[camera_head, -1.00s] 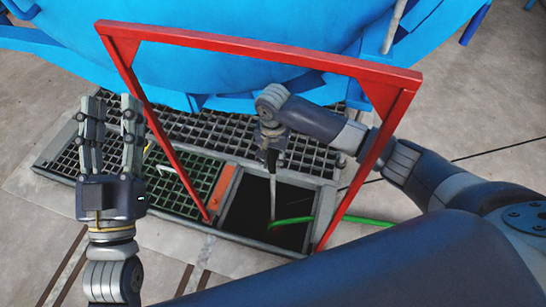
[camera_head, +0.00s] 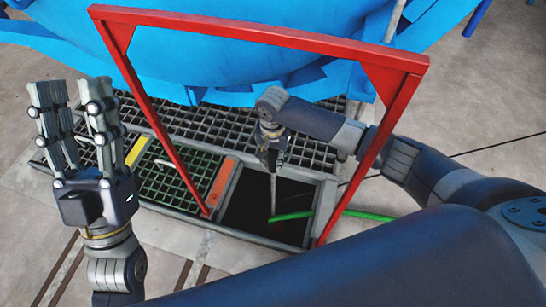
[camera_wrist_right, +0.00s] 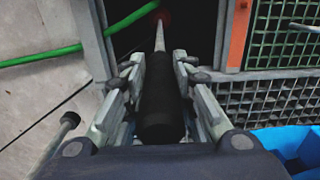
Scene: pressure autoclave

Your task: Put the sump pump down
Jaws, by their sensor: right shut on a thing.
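My right gripper (camera_head: 270,158) points down over the open pit, inside the red frame. In the right wrist view its fingers (camera_wrist_right: 158,62) are shut on the black grip (camera_wrist_right: 160,100) of a pale rod (camera_wrist_right: 160,38). The rod runs down into the dark pit (camera_head: 248,200), where a small red part (camera_wrist_right: 160,15) shows at its far end. This may be the sump pump; its body is mostly lost in the dark. My left gripper (camera_head: 72,95) is open and empty, raised left of the frame.
A red frame (camera_head: 260,40) stands around the pit opening. A green hose (camera_head: 365,215) runs from the pit to the right. Dark grating (camera_head: 220,125) and a green grate (camera_head: 165,185) lie beside the pit. A blue vessel (camera_head: 230,65) stands behind.

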